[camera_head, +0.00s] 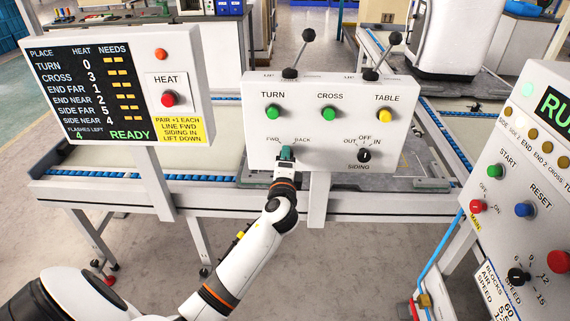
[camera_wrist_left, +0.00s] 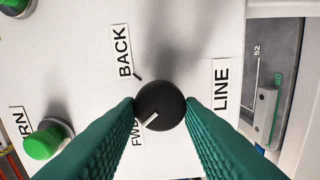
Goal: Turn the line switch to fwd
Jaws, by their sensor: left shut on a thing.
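The line switch is a round black knob (camera_wrist_left: 160,106) on the white control box (camera_head: 330,100), seen in the left wrist view. Its white pointer mark points toward the partly covered FWD label (camera_wrist_left: 135,132). The BACK label (camera_wrist_left: 123,52) is clear of the pointer, and the LINE label (camera_wrist_left: 222,85) is on the other side of the knob. My left gripper (camera_wrist_left: 163,110) has its green fingers shut on the knob, one on each side. In the head view my left gripper (camera_head: 287,153) covers the knob. My right gripper is not in view.
Green TURN (camera_head: 271,112) and CROSS (camera_head: 327,113) buttons and a yellow TABLE button (camera_head: 384,115) sit above. The siding knob (camera_head: 364,156) is close on the right. Two levers (camera_head: 299,50) stand on top. A display panel (camera_head: 110,90) is left; another control panel (camera_head: 530,190) is right.

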